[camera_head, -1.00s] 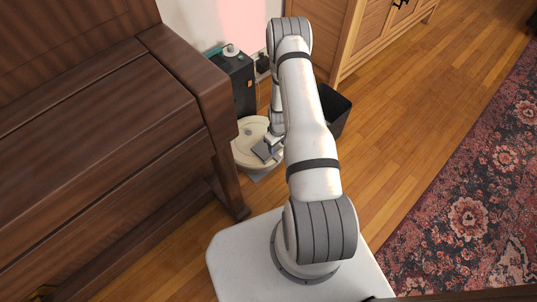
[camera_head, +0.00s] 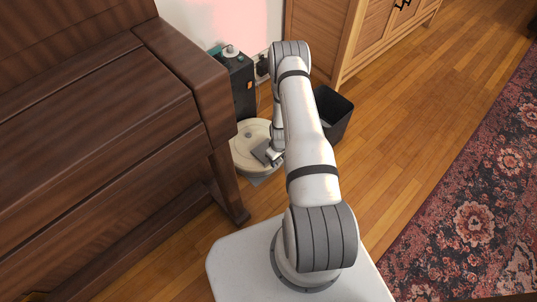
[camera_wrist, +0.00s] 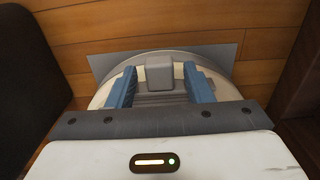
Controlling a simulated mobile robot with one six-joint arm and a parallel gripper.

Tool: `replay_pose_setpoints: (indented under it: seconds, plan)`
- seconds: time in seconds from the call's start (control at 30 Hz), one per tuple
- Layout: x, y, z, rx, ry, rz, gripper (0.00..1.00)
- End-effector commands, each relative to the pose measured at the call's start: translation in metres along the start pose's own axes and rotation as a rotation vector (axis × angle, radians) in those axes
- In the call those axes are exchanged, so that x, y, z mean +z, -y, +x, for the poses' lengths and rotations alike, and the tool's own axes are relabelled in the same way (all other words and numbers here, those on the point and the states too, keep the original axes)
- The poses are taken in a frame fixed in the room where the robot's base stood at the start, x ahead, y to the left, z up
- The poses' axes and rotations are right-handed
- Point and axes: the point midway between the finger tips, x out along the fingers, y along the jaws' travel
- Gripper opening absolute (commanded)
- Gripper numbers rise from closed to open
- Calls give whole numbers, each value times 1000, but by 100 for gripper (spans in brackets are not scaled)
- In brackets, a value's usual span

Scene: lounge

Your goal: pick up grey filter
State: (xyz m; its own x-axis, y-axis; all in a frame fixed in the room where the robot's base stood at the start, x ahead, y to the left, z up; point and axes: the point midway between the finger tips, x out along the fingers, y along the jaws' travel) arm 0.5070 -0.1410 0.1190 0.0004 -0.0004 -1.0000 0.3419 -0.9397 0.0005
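A round cream appliance (camera_head: 247,139) stands on the floor beside the piano leg, with a grey flat piece (camera_head: 262,152) on its top beside my gripper. In the wrist view, a grey ridged piece with a raised tab (camera_wrist: 164,76), which looks like the grey filter, lies between the two blue fingers. My gripper (camera_wrist: 161,72) is open, one finger on each side of it, with cream surface showing beside the tab. I cannot tell whether the fingers touch it. In the head view my arm mostly hides the fingers.
A blue-grey sheet (camera_wrist: 222,54) lies under the appliance. A dark box (camera_head: 233,80) stands behind it, and a black bin (camera_head: 338,112) is to its right. The brown piano (camera_head: 90,130) closes off the left. A wooden cabinet (camera_head: 352,35) stands behind.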

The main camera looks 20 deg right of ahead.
Motion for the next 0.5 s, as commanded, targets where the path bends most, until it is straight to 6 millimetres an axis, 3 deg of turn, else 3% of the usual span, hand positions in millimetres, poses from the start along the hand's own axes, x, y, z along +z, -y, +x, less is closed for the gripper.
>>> replay_pose_setpoints:
  seconds: [0.5]
  plan:
    - [0, 0, 0, 0, 0, 1, 4]
